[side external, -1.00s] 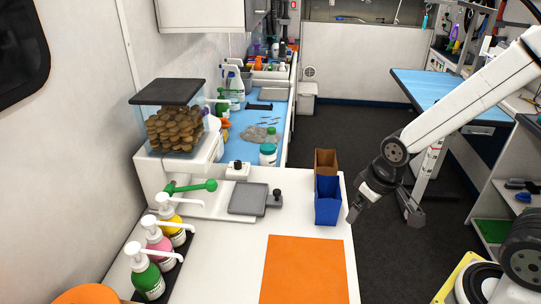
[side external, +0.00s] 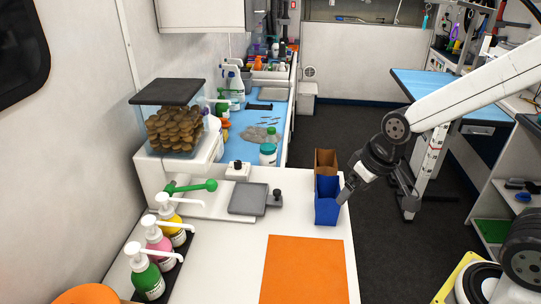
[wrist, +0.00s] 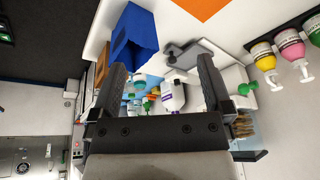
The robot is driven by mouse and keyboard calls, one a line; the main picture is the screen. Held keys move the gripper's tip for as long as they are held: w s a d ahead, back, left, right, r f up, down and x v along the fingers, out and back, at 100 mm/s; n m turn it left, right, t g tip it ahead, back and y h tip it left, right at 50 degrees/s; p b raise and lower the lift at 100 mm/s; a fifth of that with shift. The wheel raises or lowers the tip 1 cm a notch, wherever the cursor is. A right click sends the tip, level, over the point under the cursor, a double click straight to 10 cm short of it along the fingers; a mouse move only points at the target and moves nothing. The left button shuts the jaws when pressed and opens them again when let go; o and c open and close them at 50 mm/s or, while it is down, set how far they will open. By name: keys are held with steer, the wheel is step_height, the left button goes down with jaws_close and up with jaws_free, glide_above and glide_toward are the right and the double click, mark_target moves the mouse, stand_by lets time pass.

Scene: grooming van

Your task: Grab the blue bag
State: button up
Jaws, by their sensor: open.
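The blue bag (side external: 327,207) stands upright and open-topped at the right edge of the white counter (side external: 215,265). It also shows in the wrist view (wrist: 137,42), at the upper left, beyond the tip of the left finger. My gripper (side external: 345,194) is at the right side of the blue bag in the side view, close to its upper part; I cannot tell whether it touches. In the wrist view my gripper (wrist: 160,70) is open with its two fingers wide apart, and the bag is not fully between them.
A brown bag (side external: 326,162) stands right behind the blue one. An orange mat (side external: 304,270) lies in front on the counter. A grey tray (side external: 248,199) is to the left, by a treat dispenser (side external: 172,135). Pump bottles (side external: 160,243) line the left. Dark floor lies right of the counter.

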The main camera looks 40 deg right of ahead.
steer(key=w+a+m+t+h, duration=0.4)
steer(key=w+m+t, duration=0.25)
steer(key=w, duration=0.25)
steer(key=s+d+m+h, duration=0.2)
steer(key=s+d+h, duration=0.15)
steer(key=h, duration=0.25)
glide_toward(327, 182)
steer(key=shift+w+a+v, duration=0.25)
steer(key=shift+v, duration=1.65)
steer(key=shift+g, duration=0.35)
steer(key=shift+w+d, duration=0.1)
steer(key=shift+x, duration=1.2)
steer(key=shift+d, duration=0.1)
steer(key=shift+x, duration=2.5)
